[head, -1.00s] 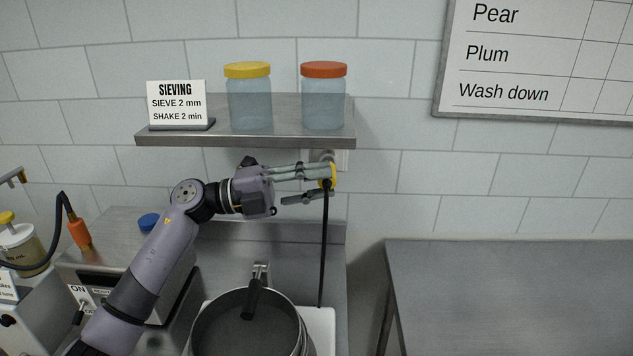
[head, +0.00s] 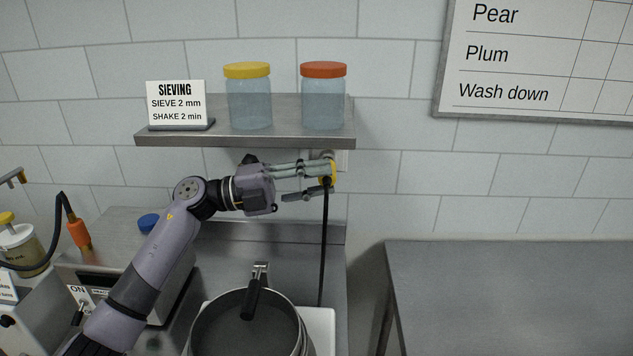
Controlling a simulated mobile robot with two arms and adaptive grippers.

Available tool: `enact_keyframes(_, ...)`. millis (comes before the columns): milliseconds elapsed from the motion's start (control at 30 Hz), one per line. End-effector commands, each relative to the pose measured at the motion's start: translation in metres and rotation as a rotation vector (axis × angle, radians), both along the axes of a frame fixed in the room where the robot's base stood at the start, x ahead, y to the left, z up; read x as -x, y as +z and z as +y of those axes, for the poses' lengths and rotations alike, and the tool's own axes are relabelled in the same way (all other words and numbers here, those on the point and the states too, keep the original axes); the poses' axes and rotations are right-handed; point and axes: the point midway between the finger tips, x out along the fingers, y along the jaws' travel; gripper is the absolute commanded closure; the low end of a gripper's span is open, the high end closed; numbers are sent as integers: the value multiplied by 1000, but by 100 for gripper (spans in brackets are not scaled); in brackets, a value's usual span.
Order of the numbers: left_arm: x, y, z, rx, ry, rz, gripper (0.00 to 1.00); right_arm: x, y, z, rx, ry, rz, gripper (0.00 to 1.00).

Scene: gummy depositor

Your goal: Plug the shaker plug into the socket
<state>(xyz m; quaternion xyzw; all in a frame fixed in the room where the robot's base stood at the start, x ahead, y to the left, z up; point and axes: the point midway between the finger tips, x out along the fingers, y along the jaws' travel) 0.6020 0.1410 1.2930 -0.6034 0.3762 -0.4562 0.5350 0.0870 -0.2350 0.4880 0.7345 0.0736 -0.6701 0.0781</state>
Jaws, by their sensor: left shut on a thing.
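The yellow shaker plug (head: 333,172) is at the wall below the shelf, with its black cord (head: 324,250) hanging straight down. My left gripper (head: 327,175) reaches in from the left and is shut on the plug, with one finger above and one below. The pale wall socket (head: 342,160) shows just behind the plug, partly hidden by it and the fingers. I cannot tell whether the plug's pins are in the socket. My right gripper is not in view.
A steel shelf (head: 240,138) just above my left gripper holds two lidded jars and a sieving sign (head: 177,103). A pot (head: 250,325) stands below. A grey box with an ON switch is at the left. The right table (head: 510,290) is bare.

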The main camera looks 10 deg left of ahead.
Motion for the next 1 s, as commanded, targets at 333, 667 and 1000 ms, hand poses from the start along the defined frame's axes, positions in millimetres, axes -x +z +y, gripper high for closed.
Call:
enact_keyframes(333,-8,0,1,1,-2,-2,100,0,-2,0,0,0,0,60)
enact_keyframes(667,-11,0,2,1,-1,-1,61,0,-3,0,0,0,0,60)
enact_keyframes(1000,-11,0,2,0,-1,-1,50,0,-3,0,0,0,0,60)
